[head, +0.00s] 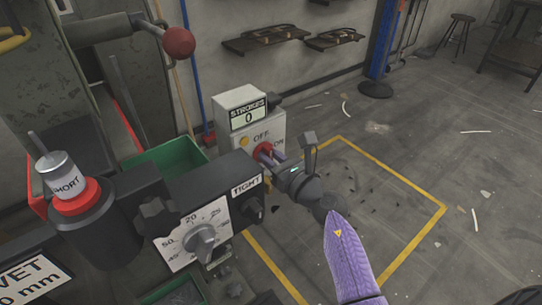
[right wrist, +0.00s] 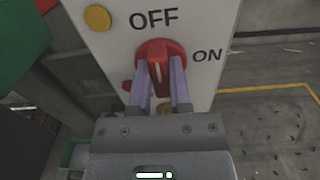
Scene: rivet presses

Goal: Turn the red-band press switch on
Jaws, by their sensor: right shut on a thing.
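The red rotary switch (head: 264,149) sits on the front of a light grey switch box (head: 237,101), beside the OFF and ON labels. In the right wrist view the red switch (right wrist: 154,50) has OFF above it and ON to its right. Its grip looks roughly upright, with a white mark between my fingers. My right gripper (head: 274,157) is shut on the switch, one finger on each side; it also shows in the right wrist view (right wrist: 160,75). A red band (head: 76,197) circles the press's post under a cylinder marked SHORT. My left gripper is not in view.
The box's counter (head: 248,115) reads STROKES 0, above an amber lamp (head: 244,141). A dial box (head: 207,230) marked TIGHT stands close left of my right gripper. A green bin (head: 170,160) lies behind it. The yellow-outlined floor at right is mostly open, with scattered debris.

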